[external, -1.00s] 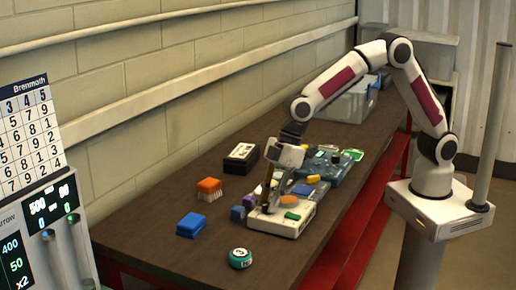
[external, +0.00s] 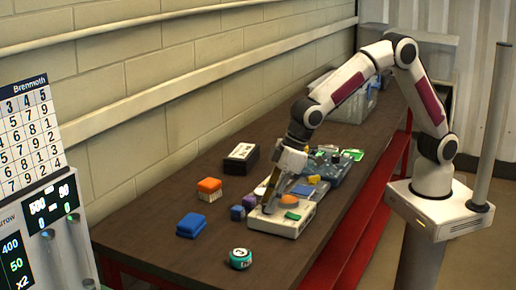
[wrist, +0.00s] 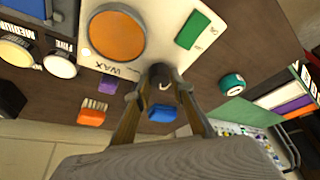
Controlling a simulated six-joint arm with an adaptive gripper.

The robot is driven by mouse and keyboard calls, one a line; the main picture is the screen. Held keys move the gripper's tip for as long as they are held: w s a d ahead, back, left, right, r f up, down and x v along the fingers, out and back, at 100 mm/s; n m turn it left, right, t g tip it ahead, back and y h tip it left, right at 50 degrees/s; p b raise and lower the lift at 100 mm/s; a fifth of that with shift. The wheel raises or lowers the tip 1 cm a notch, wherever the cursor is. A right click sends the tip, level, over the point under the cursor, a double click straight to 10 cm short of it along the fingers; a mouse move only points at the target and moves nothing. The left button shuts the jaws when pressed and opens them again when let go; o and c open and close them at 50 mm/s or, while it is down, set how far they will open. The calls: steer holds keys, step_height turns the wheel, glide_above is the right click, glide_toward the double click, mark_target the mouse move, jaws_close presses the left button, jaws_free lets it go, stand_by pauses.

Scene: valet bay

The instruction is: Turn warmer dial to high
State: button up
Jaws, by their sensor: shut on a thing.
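The wax warmer is a white box (external: 277,226) near the front middle of the bench in the external view. In the wrist view its white top (wrist: 110,55) carries the word WAX, an orange disc (wrist: 117,36) and a green rectangle (wrist: 193,30). The dark warmer dial (wrist: 159,70) sits at the box's edge near the lettering, with a small pale mark on it. My gripper (wrist: 160,84) reaches down with its fingers on either side of the dial, shut on it. I cannot read the dial's setting.
Blue (external: 191,225) and orange (external: 209,189) brushes, a purple block (external: 238,213) and a teal tin (external: 240,258) stand near the warmer. A black box (external: 241,158) stands by the wall. The front left bench is clear.

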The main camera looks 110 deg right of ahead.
steer(key=shift+a+f+m+g+h, duration=0.15)
steer(key=shift+m+h, duration=0.3)
steer(key=shift+m, duration=0.75)
steer(key=shift+a+r+m+g+h, duration=0.15)
steer(key=shift+m+h, duration=0.3)
steer(key=shift+m, duration=0.75)
steer(key=shift+f+m+g+h, duration=0.1)
steer(key=shift+m+g+h, duration=0.45)
steer(key=shift+m, duration=1.45)
steer(key=o, duration=1.1)
steer(key=shift+w, duration=0.1)
steer(key=shift+r, duration=0.2)
steer(key=shift+a+r, duration=0.15)
steer(key=shift+r, duration=0.3)
steer(key=s+a, duration=0.8)
steer(key=a, duration=0.1)
steer(key=shift+s, duration=0.1)
